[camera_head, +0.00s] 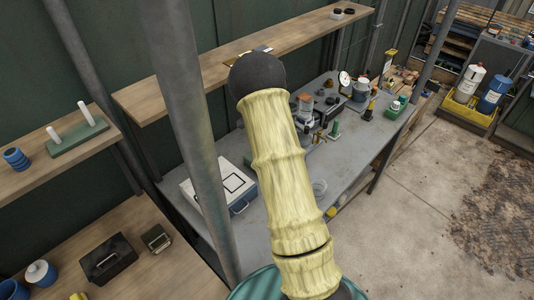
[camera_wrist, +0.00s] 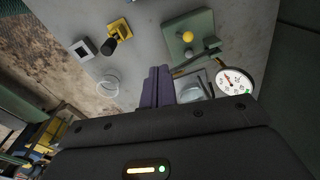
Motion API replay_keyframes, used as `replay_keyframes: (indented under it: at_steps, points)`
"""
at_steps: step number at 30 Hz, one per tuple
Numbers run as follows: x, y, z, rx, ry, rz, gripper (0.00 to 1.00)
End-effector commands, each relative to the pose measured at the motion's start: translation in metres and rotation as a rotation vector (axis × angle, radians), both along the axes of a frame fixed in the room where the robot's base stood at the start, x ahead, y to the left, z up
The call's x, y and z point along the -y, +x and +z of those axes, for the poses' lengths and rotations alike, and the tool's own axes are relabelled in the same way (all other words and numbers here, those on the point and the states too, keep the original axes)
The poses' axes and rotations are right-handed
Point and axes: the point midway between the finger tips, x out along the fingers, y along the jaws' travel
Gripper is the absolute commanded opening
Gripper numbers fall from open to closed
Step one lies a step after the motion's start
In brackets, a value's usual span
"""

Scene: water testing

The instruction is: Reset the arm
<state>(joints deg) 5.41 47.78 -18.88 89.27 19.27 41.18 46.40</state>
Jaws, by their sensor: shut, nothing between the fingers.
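My gripper (camera_wrist: 158,85) shows in the wrist view with its two purple fingers pressed together and nothing between them. It hangs over a grey bench top (camera_wrist: 150,25), and its height above the bench is hard to tell. In the head view my arm, in a pale yellow sleeve, crosses the middle of the picture, and my gripper cannot be made out there. The same view shows the grey bench (camera_head: 268,222) behind my arm.
In the wrist view a round dial gauge (camera_wrist: 235,80) is right of the fingers, a green plate (camera_wrist: 203,27) beyond them and a clear round dish (camera_wrist: 108,88) to the left. In the head view a white case (camera_head: 238,185) and a grey post (camera_head: 183,110) stand left of my arm.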

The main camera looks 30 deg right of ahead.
Motion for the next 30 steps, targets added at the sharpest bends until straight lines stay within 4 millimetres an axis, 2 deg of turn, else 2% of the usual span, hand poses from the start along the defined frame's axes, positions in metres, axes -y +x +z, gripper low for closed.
replay_keyframes:
  at_steps: [5, 20, 25, 30]
  points:
    - [-0.002, 0.001, 0.009, 0.000, 0.000, 0.000, 0.00]
    - [-0.006, 0.000, 0.010, 0.000, 0.001, 0.016, 0.00]
    - [-0.025, -0.018, 0.025, 0.011, 0.002, 0.124, 0.00]
    - [-0.062, -0.058, 0.047, 0.030, -0.005, 0.357, 0.00]
